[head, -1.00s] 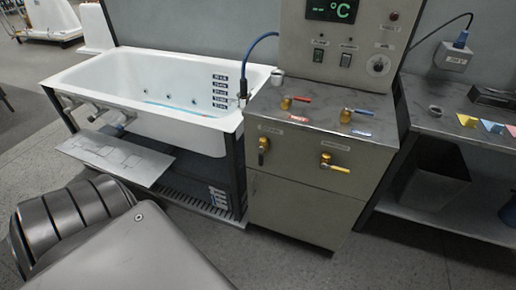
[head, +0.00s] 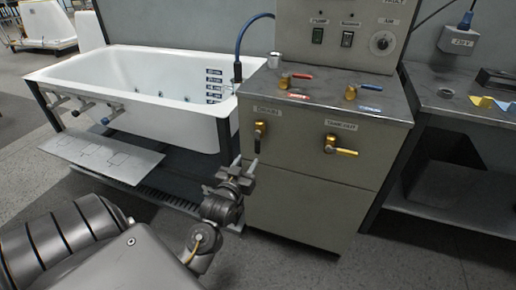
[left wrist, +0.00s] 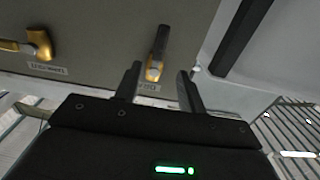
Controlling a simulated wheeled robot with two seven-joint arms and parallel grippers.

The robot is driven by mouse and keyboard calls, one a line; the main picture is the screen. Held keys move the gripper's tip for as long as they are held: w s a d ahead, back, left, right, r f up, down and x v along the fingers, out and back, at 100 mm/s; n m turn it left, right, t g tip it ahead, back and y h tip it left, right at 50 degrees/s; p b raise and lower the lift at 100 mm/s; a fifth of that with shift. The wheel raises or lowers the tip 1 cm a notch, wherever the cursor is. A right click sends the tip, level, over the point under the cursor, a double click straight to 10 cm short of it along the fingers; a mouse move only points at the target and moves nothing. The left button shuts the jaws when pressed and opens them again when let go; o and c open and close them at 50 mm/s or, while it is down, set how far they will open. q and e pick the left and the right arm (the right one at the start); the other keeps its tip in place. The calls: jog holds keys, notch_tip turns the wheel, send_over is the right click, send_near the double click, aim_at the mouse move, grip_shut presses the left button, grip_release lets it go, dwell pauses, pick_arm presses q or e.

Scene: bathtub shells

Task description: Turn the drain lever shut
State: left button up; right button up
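The drain lever (head: 258,137) is a brass fitting with a dark handle hanging straight down, on the left of the cabinet front. A small label above it is hard to read. My left gripper (head: 245,163) is open and empty, below and slightly left of the lever in the head view. In the left wrist view, the drain lever (left wrist: 157,55) shows upside down beyond the gap between the two fingertips (left wrist: 158,72), apart from them. My right gripper is in neither view.
A second brass valve (head: 340,147) with a yellow handle sits right of the drain lever. Red (head: 297,77) and blue (head: 366,87) handled valves stand on the cabinet top (head: 325,97). The white bathtub (head: 165,120) on its dark frame stands to the left.

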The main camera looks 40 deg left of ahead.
aim_at(257, 146)
pick_arm(q)
jog(key=x, duration=0.9)
jog(key=shift+w+b, duration=0.15)
jog(key=shift+b, duration=0.25)
jog(key=shift+w+a, duration=0.3)
jog(key=shift+w, duration=0.35)
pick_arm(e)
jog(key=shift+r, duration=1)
pick_arm(q)
jog(key=shift+c, duration=0.4)
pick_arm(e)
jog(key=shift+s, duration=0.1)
pick_arm(q)
grip_shut()
jog(key=shift+d, duration=0.15)
